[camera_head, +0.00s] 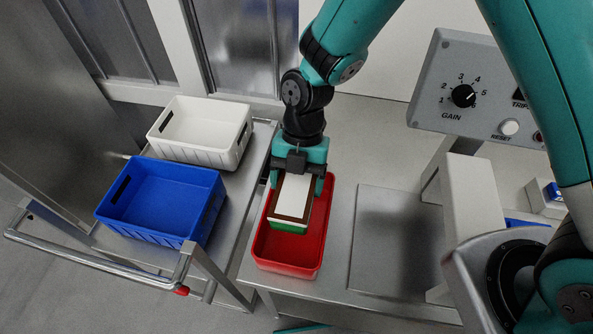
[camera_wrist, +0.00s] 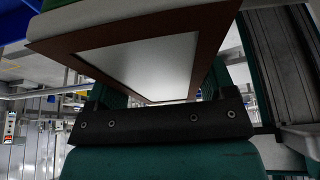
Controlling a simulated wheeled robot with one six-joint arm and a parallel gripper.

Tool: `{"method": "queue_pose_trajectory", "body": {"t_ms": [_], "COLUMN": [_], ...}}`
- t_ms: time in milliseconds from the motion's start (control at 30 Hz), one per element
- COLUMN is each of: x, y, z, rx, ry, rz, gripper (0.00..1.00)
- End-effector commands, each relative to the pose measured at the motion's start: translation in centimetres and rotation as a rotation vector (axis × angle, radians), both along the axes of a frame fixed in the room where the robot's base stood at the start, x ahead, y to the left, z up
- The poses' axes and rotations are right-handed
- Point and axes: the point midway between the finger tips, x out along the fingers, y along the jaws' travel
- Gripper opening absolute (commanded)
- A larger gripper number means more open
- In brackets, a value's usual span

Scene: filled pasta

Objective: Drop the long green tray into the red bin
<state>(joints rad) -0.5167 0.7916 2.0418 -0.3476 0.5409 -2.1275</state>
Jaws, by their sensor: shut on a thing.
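The long green tray (camera_head: 288,227) has a green end, a brown border and a pale top panel. My gripper (camera_head: 298,184) points down and is shut on the tray's far end. The tray hangs over the red bin (camera_head: 288,265), within its outline in the head view; I cannot tell how high above the floor of the bin it is. The visible part of the bin is empty. In the wrist view the tray's brown border and pale panel (camera_wrist: 145,62) fill the space just beyond my gripper (camera_wrist: 165,100).
A blue bin (camera_head: 160,200) and a white bin (camera_head: 200,132) stand empty on a metal cart at the left. A grey panel with a GAIN dial (camera_head: 463,96) stands at the right. The bench between the red bin and the grey stand is clear.

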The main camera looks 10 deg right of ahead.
Motion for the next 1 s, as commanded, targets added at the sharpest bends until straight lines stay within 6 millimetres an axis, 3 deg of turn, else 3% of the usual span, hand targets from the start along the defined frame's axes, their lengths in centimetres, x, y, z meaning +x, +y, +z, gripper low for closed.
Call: {"method": "queue_pose_trajectory", "body": {"t_ms": [267,700,1000], "x": [0.3,0.2,0.3], "y": [0.1,0.1,0.0], "z": [0.0,-3.7,-3.9], "rx": [0.002,0.002,0.002], "ry": [0.003,0.004,0.004], "rz": [0.004,0.004,0.004], "gripper": [0.46,0.46,0.46]}}
